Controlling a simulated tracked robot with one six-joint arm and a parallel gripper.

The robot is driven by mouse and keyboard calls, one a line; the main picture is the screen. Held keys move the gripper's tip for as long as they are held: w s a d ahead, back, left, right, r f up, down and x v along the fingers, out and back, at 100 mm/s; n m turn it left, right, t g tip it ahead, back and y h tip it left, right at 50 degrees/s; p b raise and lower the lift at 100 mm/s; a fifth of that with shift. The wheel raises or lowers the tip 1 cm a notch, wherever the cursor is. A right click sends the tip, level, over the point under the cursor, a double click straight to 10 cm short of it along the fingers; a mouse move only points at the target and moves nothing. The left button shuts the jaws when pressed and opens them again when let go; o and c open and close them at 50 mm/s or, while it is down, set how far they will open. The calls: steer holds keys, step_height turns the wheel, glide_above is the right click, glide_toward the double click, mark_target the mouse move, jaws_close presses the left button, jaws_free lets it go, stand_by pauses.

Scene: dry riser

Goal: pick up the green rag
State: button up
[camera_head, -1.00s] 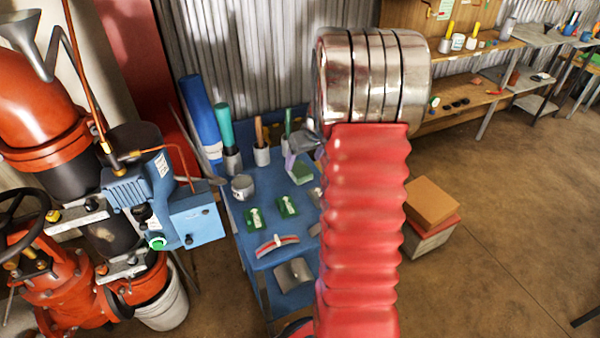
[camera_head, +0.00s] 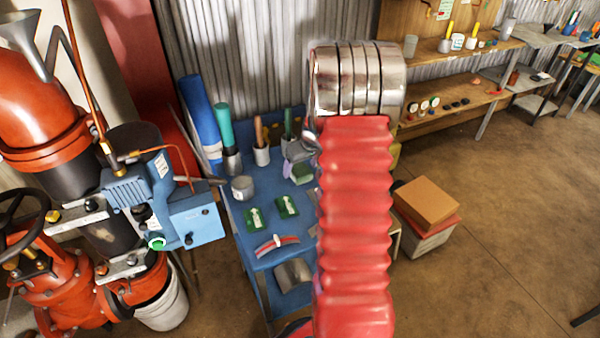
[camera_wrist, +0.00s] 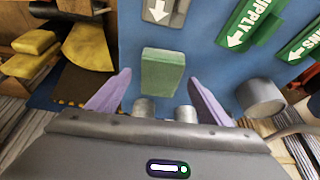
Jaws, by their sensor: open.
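The green rag (camera_wrist: 162,72) looks like a small folded block lying on the blue table top (camera_wrist: 200,65). In the wrist view it sits between the two purple fingers of my gripper (camera_wrist: 159,78), with a gap on each side. The fingers are spread and hold nothing. I cannot tell how far the tips are above the table. In the head view the rag (camera_head: 302,174) shows just left of my red arm sleeve, with my gripper (camera_head: 293,166) over its left side. The gripper is partly hidden there by my arm.
On the blue table, green sign plates (camera_head: 287,207), a grey cup (camera_head: 242,188) and a red-striped curved piece (camera_head: 277,244) lie nearby. Tall holders with green and brown tools (camera_head: 262,150) stand behind. Yellow and brown blocks (camera_wrist: 30,53) show left in the wrist view.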

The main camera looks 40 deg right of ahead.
mark_target(300, 170)
steer(key=shift+x, duration=0.75)
steer(key=shift+c, duration=0.2)
steer(key=c, duration=1.1)
steer(key=shift+r, duration=0.1)
step_height(300, 170, up, 10)
stand_by(0.3)
